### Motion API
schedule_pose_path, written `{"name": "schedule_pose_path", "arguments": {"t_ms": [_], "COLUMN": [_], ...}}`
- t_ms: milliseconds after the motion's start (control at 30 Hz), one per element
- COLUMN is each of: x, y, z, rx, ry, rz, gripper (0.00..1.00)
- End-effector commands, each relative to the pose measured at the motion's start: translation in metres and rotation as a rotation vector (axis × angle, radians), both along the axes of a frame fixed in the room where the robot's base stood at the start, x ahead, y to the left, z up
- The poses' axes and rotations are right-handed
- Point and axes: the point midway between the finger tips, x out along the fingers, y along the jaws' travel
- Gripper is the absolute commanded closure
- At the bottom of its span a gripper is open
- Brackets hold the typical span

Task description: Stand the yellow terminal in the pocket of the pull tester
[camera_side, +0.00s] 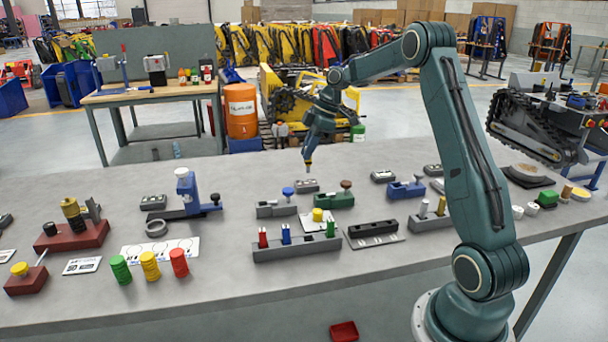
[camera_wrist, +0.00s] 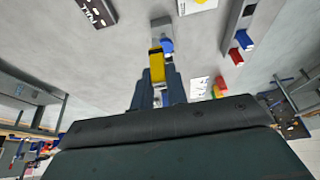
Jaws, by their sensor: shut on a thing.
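The yellow terminal (camera_wrist: 157,66) is between the fingers of my gripper (camera_wrist: 158,82) in the wrist view, its far end sticking out past the fingertips. In the side view my gripper (camera_side: 308,163) points down above the table, with a small yellow-orange patch at its tip. A grey fixture with a blue knob (camera_side: 277,208) is at front left of the gripper. A grey and blue part (camera_wrist: 166,45) shows just beyond the terminal in the wrist view. I cannot tell for certain which fixture is the pull tester; its pocket is not clear.
A grey rack (camera_side: 296,249) holds red, blue and green terminals. A green fixture (camera_side: 335,200) and a blue one (camera_side: 405,189) stand to the right.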

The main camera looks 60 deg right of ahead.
Motion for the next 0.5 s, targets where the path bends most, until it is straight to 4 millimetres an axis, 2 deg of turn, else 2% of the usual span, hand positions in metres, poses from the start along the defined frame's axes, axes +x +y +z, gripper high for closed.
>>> {"name": "schedule_pose_path", "arguments": {"t_ms": [100, 200, 500], "x": [-0.019, -0.029, -0.036], "y": [-0.012, -0.018, -0.022], "z": [-0.013, -0.021, -0.026], "rx": [-0.004, -0.01, -0.015], "ry": [0.003, 0.004, 0.004], "rz": [-0.003, -0.001, 0.003], "gripper": [1.0, 1.0, 1.0]}}
